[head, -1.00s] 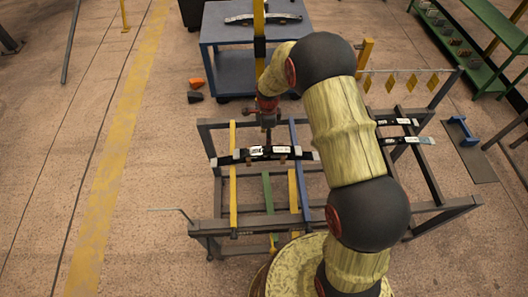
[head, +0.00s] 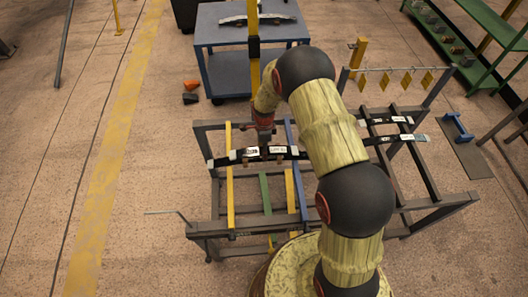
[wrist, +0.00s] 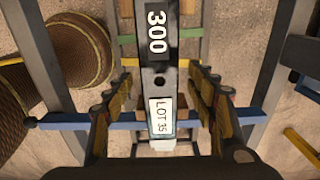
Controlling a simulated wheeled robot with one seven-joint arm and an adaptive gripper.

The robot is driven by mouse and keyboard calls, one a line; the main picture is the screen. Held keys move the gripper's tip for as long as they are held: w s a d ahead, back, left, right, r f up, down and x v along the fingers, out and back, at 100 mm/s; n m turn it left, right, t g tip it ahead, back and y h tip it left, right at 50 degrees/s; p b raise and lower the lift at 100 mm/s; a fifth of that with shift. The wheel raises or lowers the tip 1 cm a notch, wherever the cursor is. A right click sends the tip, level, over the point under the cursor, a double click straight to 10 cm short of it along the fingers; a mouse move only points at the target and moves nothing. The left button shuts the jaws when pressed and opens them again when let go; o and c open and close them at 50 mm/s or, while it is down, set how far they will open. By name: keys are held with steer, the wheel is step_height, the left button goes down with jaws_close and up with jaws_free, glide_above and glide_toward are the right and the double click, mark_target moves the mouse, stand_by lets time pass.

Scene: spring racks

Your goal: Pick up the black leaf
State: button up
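The black leaf (head: 222,160) is a long dark bar with white labels, lying across the left part of the grey rack in the head view. In the wrist view the leaf (wrist: 160,80) runs up the middle, with labels reading "300" and "LOT 35". My gripper (head: 265,142) is above the leaf's middle in the head view. In the wrist view my gripper (wrist: 163,105) is open, one finger on each side of the leaf, with gaps between fingers and leaf. Whether the fingertips reach below it is unclear.
The grey rack (head: 202,200) has yellow, green and blue crossbars under the leaf. Two more dark leaves (head: 396,137) lie on its right part. A blue-grey table (head: 225,35) behind holds another leaf. Green shelves (head: 484,75) stand at the right. The floor at left is mostly clear.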

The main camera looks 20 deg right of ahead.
steer(key=shift+c, duration=1.2)
steer(key=c, duration=1)
steer(key=shift+w+r, duration=0.1)
steer(key=shift+c, duration=0.2)
steer(key=shift+r, duration=0.15)
